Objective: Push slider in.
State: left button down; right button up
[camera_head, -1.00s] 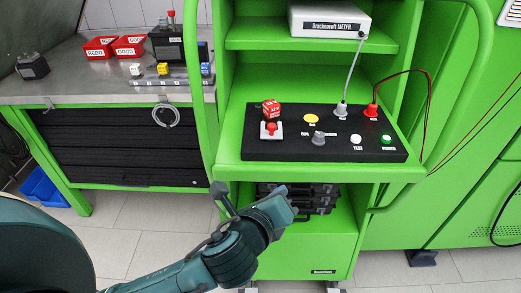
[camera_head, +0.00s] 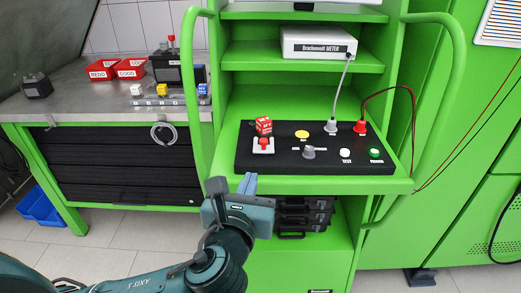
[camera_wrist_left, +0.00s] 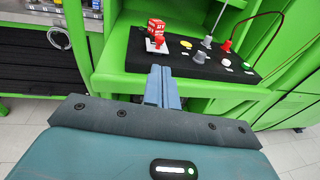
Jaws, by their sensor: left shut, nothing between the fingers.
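A black control panel (camera_head: 345,168) lies on the green bench shelf. At its left is a red knob (camera_head: 263,144) on a white square plate, with a red lettered cube (camera_head: 264,126) right behind it. A grey knob (camera_head: 309,152) sits at the panel's middle. I cannot tell for sure which of these is the slider. My left gripper (camera_head: 247,184) is shut and empty, in front of the shelf's front edge, below and nearer than the red knob. In the left wrist view its closed fingers (camera_wrist_left: 162,86) point toward the panel, apart from it. My right gripper is not in view.
A yellow button (camera_head: 302,134), white button (camera_head: 345,152) and green button (camera_head: 375,153) are on the panel. Cables rise from a grey plug (camera_head: 331,127) and a red plug (camera_head: 360,128). A green upright rail (camera_head: 199,95) stands left of the shelf. A white meter (camera_head: 318,43) is above.

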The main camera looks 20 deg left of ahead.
aim_at(261, 139)
pick_arm(q)
jog(key=w, duration=0.4)
jog(key=w+a+f, duration=0.1)
jog(key=w, duration=0.7)
jog(key=shift+w+a+f, duration=0.25)
jog(key=shift+w+a, duration=0.05)
jog(key=shift+a, duration=0.05)
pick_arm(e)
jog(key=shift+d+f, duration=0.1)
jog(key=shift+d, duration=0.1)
pick_arm(q)
jog(key=w+p, duration=0.1)
jog(key=w+a, duration=0.1)
jog(key=w, duration=0.1)
jog(key=shift+w+r+p, duration=0.1)
jog(key=shift+p, duration=0.25)
jog(key=shift+w, duration=0.15)
jog(key=shift+r, duration=0.1)
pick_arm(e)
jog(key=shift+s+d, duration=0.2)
pick_arm(q)
jog(key=shift+a, duration=0.1)
